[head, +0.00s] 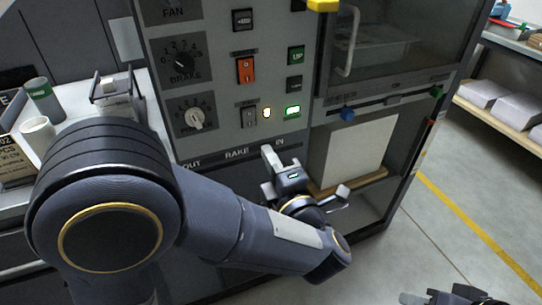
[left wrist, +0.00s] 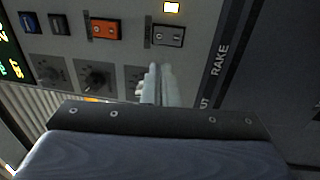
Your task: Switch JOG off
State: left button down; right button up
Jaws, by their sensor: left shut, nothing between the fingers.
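The control panel (head: 215,85) faces me; I cannot read a JOG label on it. In the left wrist view the grey rocker (left wrist: 168,35) is beside the lit lamp (left wrist: 172,8). An orange rocker (head: 245,69) is above it. My left gripper (head: 269,154) is shut and empty, just below and right of the grey rocker. Its closed fingers (left wrist: 158,85) point toward the panel; contact is not visible. My right gripper (head: 450,298) is partly cut off at the bottom right.
Dark knobs and a pale knob (head: 196,118) are left of the rockers. A glazed door with a handle (head: 347,40) and an open bay with a white block (head: 356,150) are further right. Cups (head: 38,133) stand at left.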

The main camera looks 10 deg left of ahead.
aim_at(247, 115)
pick_arm(q)
jog(key=p+x, duration=0.1)
jog(key=x, duration=0.9)
jog(key=shift+w+a, duration=0.1)
jog(key=shift+w, duration=0.15)
jog(key=shift+r, duration=0.1)
jog(key=shift+w+a+r+p, duration=0.15)
jog(key=shift+r+p, duration=0.1)
jog(key=shift+p, duration=0.2)
jog(key=shift+g, duration=0.3)
jog(key=shift+f, duration=0.1)
